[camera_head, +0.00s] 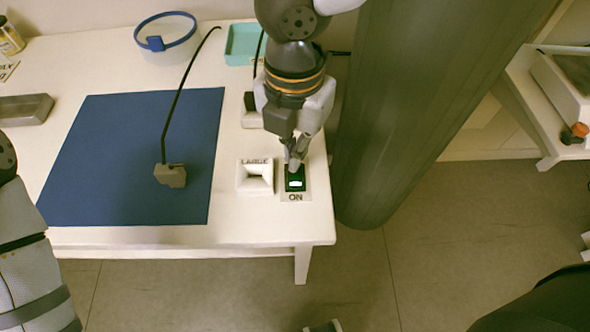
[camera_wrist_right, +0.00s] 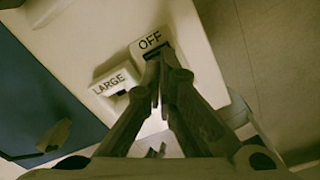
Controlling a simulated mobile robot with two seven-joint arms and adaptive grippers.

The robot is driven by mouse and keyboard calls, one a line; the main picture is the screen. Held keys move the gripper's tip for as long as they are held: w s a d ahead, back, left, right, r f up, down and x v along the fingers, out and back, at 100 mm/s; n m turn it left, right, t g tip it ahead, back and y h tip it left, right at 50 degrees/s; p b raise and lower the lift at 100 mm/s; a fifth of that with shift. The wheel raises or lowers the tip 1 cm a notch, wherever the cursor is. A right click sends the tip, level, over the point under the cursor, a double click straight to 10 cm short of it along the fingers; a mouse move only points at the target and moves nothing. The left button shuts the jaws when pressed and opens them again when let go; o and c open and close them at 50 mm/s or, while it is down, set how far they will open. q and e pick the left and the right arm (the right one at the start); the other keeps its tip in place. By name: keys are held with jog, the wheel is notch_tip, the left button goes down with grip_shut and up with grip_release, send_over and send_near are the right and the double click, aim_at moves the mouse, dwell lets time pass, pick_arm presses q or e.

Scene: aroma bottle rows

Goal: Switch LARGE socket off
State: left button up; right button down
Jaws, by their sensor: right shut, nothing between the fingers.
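The LARGE socket (camera_head: 242,185) is a white square block with an empty dark-edged opening, near the table's front right corner. Its label shows in the wrist view (camera_wrist_right: 110,84). Beside it is a dark switch (camera_head: 295,187) with a lit green-white face on a plate marked ON at the near end. The wrist view shows the OFF mark (camera_wrist_right: 150,41) at the other end. My right gripper (camera_head: 292,167) is shut and empty, pointing down with its tips at the far part of the switch. Whether they touch it I cannot tell. My left gripper is out of view.
A grey plug (camera_head: 170,176) on a black cable rests on the blue mat (camera_head: 90,180). Another white socket (camera_head: 250,120) stands behind, partly hidden by my arm. A teal tray (camera_head: 240,45) and a blue-banded ring (camera_head: 152,43) are at the back. A large dark column (camera_head: 400,110) stands right of the table.

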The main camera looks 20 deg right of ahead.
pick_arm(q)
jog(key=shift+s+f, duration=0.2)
pick_arm(e)
jog(key=shift+f, duration=1.25)
notch_tip(320, 180, up, 3)
jog(key=shift+w+r+p, duration=0.1)
jog(key=shift+p, duration=0.75)
jog(key=shift+r+p, duration=1.05)
jog(key=shift+r, duration=1)
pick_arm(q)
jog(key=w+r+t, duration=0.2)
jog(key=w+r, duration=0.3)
pick_arm(e)
jog(key=shift+f, duration=0.15)
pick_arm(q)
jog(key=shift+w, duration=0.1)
